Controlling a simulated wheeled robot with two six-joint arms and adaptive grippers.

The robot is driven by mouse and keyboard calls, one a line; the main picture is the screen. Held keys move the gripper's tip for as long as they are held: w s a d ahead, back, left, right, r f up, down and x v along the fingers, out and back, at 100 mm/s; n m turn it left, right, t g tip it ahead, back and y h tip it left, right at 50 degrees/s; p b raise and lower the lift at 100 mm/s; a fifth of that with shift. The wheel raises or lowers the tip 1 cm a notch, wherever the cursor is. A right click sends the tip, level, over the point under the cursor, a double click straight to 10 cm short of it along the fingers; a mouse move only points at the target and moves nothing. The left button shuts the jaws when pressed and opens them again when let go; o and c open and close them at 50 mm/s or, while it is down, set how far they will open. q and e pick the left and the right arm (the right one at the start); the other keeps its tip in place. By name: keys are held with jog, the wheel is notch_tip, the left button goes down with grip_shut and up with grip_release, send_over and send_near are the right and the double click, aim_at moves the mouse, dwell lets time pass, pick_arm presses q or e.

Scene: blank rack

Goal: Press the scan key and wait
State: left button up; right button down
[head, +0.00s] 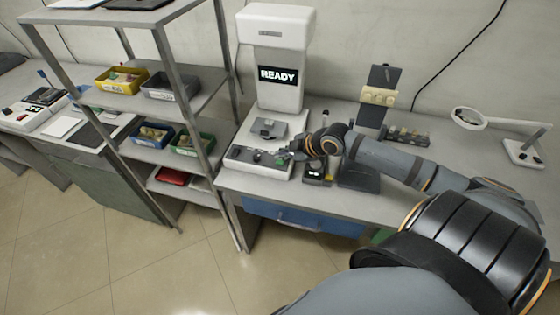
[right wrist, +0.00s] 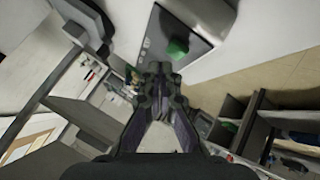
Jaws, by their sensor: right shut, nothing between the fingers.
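The white scanner (head: 272,75) stands on the bench against the wall, and its screen (head: 278,76) reads "READY". A grey item (head: 268,128) sits on its platform. The dark control panel (head: 250,157) is on the front of its base. A green key, which I take for the scan key, shows on the panel in the right wrist view (right wrist: 178,47). My right gripper (head: 291,153) is shut and empty at the right end of the panel. In the right wrist view its fingertips (right wrist: 159,70) are close to the green key; I cannot tell whether they touch. My left gripper is out of view.
A metal rack (head: 190,100) with coloured bins stands left of the scanner. A small dark device (head: 317,172) is close beside my right gripper. A stand with beige blocks (head: 380,97) and a magnifier lamp (head: 470,118) are farther right. A blue drawer (head: 300,217) is under the bench.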

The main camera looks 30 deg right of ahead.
aim_at(282, 162)
jog(key=shift+f+b, duration=0.35)
jog(key=shift+f, duration=0.05)
jog(key=shift+f+b, duration=0.45)
dwell(0.7)
dwell(0.4)
jog(key=shift+r+p, duration=0.9)
notch_tip(282, 162, up, 5)
jog(key=p, duration=0.5)
